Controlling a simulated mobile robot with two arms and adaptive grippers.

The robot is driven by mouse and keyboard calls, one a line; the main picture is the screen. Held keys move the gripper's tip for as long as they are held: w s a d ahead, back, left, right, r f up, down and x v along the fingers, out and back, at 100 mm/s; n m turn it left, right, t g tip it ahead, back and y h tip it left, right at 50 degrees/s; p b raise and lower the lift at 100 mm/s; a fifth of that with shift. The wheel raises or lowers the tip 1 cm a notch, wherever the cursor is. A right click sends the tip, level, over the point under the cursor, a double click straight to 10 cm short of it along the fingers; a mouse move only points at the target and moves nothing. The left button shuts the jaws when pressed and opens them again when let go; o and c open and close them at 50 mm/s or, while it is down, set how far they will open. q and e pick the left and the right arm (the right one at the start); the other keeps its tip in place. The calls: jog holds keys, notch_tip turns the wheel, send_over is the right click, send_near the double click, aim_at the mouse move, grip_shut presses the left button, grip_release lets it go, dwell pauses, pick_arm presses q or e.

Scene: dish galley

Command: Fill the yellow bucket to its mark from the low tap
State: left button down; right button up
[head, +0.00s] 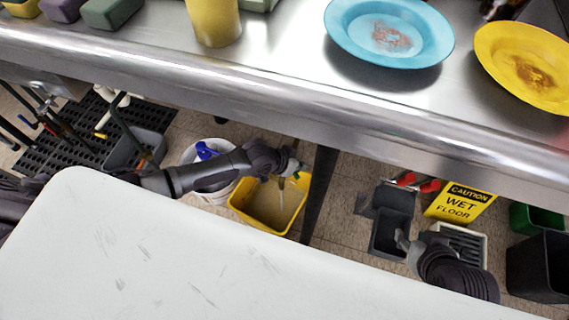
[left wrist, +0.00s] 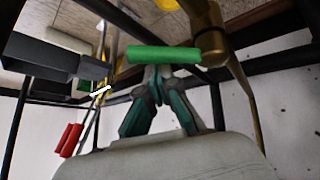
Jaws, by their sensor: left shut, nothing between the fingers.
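The yellow bucket (head: 235,207) stands on the floor under the steel counter in the head view. The brass low tap shows in the left wrist view (left wrist: 207,20) with a green bar handle (left wrist: 165,54). In the head view its spout is over the bucket, and a thin pale streak below it looks like running water. The water level and the mark cannot be made out. My left gripper (left wrist: 158,72) is shut and empty, its tips at the green handle, seemingly touching it. My right arm (head: 455,272) is at the lower right; its finger state is unclear.
A white bucket (head: 190,155) stands left of the yellow one. A dark counter leg (head: 319,195) stands just right. A grey bin (head: 390,235) and a wet floor sign (head: 461,203) are further right. The steel counter (head: 290,85) holds plates above. A white surface (head: 200,255) fills the foreground.

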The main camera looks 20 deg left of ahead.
pick_arm(q)
jog(key=p+v, duration=0.3)
jog(key=shift+r, duration=0.1)
jog(key=shift+s+a+r+p, duration=0.1)
jog(key=shift+s+r+p, duration=0.1)
jog(key=shift+p, duration=0.3)
jog(key=shift+f, duration=0.1)
pick_arm(e)
jog(key=s+f+g, duration=0.1)
jog(key=s+d+f+g, duration=0.1)
jog(key=s, duration=0.1)
jog(key=s+g, duration=0.1)
jog(key=s, duration=0.1)
jog(key=shift+d+f+g+h, duration=0.3)
jog(key=shift+f+h, duration=0.1)
pick_arm(q)
jog(key=v, duration=1.2)
